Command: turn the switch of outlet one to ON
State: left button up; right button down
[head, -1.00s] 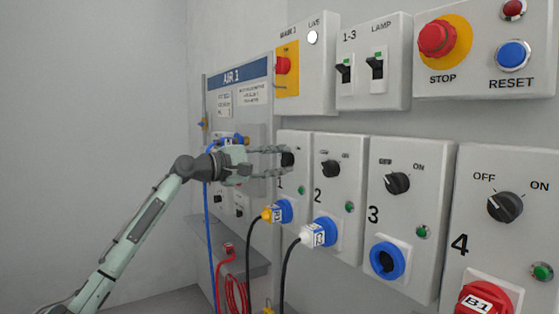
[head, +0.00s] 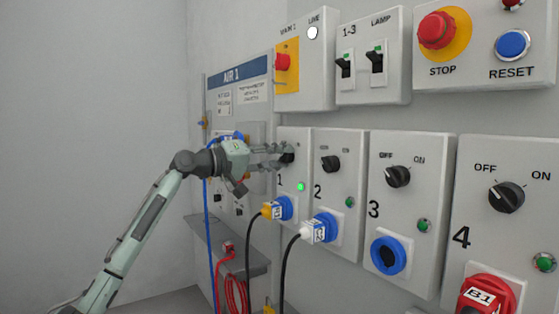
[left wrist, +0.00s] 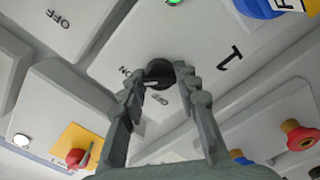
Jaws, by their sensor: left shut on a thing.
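Outlet one is the grey box (head: 293,174) marked 1, at the left end of the outlet row. Its black rotary switch (head: 287,158) is partly hidden by my fingers in the head view. The switch also shows in the left wrist view (left wrist: 158,70), between my two fingers, near the ON and OFF marks. My left gripper (head: 284,154) is shut on this switch. The lamp (head: 301,187) of outlet one glows bright green. A yellow plug with a blue collar (head: 277,209) sits in its socket. My right gripper is not in view.
Outlets two (head: 336,190), three (head: 408,210) and four (head: 507,220) stand to the right, with dim lamps. A red STOP button (head: 436,30) is above. The AIR 1 panel (head: 238,92) stands behind my left arm. Black cables hang below the plugs.

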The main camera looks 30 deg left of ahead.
pick_arm(q)
jog(key=shift+f+m, duration=0.1)
jog(key=shift+m, duration=0.3)
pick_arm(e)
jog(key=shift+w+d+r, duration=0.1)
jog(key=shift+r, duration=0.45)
pick_arm(q)
jog(key=o, duration=1.1)
jog(key=shift+o, duration=0.2)
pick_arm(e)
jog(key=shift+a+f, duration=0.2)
pick_arm(q)
jog(key=v, duration=1.2)
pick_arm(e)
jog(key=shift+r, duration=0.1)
